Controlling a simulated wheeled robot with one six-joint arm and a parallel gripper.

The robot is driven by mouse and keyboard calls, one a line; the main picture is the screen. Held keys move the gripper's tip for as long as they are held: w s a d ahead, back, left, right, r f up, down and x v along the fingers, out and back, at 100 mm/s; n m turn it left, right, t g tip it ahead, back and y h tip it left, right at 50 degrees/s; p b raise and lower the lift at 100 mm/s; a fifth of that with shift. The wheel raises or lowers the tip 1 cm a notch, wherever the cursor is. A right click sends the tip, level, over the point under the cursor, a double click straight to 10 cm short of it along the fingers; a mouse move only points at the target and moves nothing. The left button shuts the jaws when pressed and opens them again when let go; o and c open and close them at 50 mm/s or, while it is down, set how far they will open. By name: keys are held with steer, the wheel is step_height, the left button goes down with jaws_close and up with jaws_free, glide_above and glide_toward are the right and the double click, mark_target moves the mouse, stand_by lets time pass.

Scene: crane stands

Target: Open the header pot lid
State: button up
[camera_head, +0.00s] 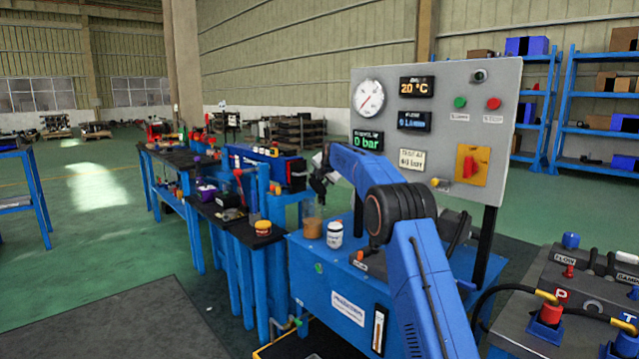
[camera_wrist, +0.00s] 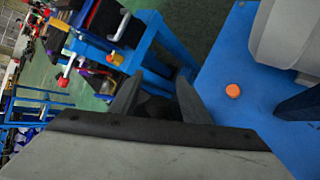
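No part is clearly marked as the header pot. I cannot tell which one is the header pot. My gripper (camera_head: 319,182) is above the clear pot and apart from it. In the wrist view its two dark fingers (camera_wrist: 156,92) are spread, with nothing seen between them. A small orange cap (camera_wrist: 232,90) lies right of them on a blue surface.
A grey gauge panel (camera_head: 440,130) stands behind my arm. A dark-topped workbench (camera_head: 200,205) with tools and a blue unit (camera_head: 262,164) runs to the left. Hoses and grey blocks (camera_head: 590,285) are at the right. Open floor (camera_head: 110,225) lies left of the bench.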

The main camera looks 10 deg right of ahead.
steer(key=shift+s, duration=0.1)
steer(key=v, duration=1.7)
steer(key=shift+d, duration=0.1)
steer(key=shift+c, duration=0.2)
steer(key=m+y, duration=0.8)
steer(key=m, duration=1.3)
glide_toward(320, 182)
steer(key=s+a+f, duration=0.3)
steer(key=a+f, duration=0.1)
steer(key=f, duration=0.1)
steer(key=d+r+m+t, duration=0.1)
steer(key=d+m+t, duration=0.4)
steer(key=d+m, duration=0.5)
steer(key=w+a, duration=0.3)
steer(key=w, duration=0.2)
steer(key=w+a+m, duration=0.1)
steer(key=w+a, duration=0.3)
steer(key=w+a+m, duration=0.1)
steer(key=w+a, duration=0.2)
steer(key=w, duration=0.2)
steer(key=shift+w+a+r, duration=0.25)
steer(key=shift+w+a, duration=0.1)
